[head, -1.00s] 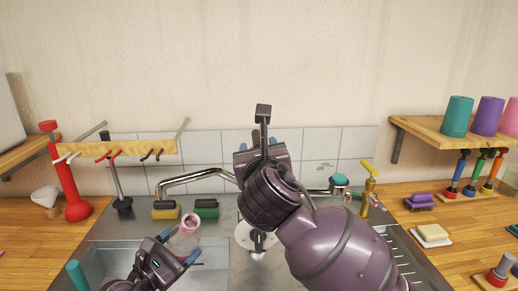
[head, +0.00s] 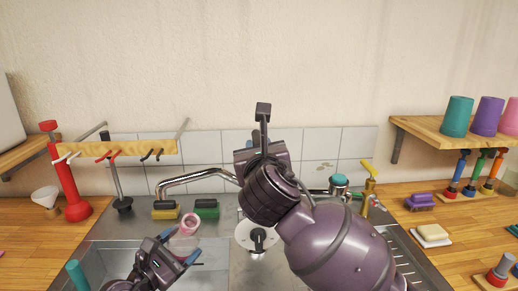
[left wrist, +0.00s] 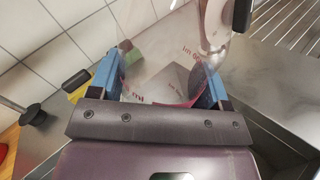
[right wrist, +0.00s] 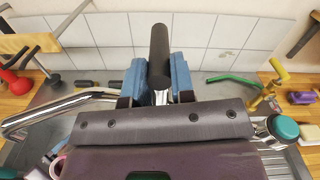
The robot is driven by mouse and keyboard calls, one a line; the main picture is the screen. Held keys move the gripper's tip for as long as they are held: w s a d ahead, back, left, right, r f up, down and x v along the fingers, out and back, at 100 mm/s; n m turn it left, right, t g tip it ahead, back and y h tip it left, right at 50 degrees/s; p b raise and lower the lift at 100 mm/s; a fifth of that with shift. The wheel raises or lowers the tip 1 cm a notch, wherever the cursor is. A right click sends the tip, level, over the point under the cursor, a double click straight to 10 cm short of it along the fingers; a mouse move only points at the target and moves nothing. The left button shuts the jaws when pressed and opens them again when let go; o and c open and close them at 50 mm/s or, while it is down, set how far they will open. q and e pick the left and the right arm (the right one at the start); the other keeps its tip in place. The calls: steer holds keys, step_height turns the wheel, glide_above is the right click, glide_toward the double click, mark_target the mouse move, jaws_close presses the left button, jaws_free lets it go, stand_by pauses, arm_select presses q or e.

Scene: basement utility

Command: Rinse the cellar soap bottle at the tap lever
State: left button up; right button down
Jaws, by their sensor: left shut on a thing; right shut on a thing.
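The black tap lever (head: 263,112) stands upright in front of the tiles. My right gripper (head: 262,150) is shut on it; the right wrist view shows the lever (right wrist: 159,55) between the blue fingertips. The chrome spout (head: 195,176) reaches left behind the bottle. I cannot make out any water.
Yellow and green sponges (head: 206,209) lie behind the basin. A red plunger (head: 70,190) stands at left. A brass tap (head: 368,188) and a teal-topped fitting (head: 339,181) are right of my right arm. Soap (head: 433,233) and a purple brush (head: 420,202) lie on the right counter.

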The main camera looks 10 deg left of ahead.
steer(key=shift+d, duration=0.1)
steer(key=shift+w+d+n+g+y, duration=0.15)
steer(key=shift+d+n+g+y, duration=0.2)
steer(key=shift+n+y, duration=0.3)
steer(key=shift+w+d+n+g+y, duration=0.25)
steer(key=shift+n+y, duration=0.25)
steer(key=shift+y, duration=0.4)
steer(key=shift+w+d+n+g+y, duration=0.1)
steer(key=shift+d+n+g+y, duration=0.25)
steer(key=shift+n+y, duration=0.3)
steer(key=shift+a+y, duration=0.1)
steer(key=shift+y, duration=0.2)
steer(key=c, duration=1)
jaws_free()
steer(key=shift+s, duration=0.15)
steer(key=v, duration=1.2)
steer(key=shift+r, duration=0.1)
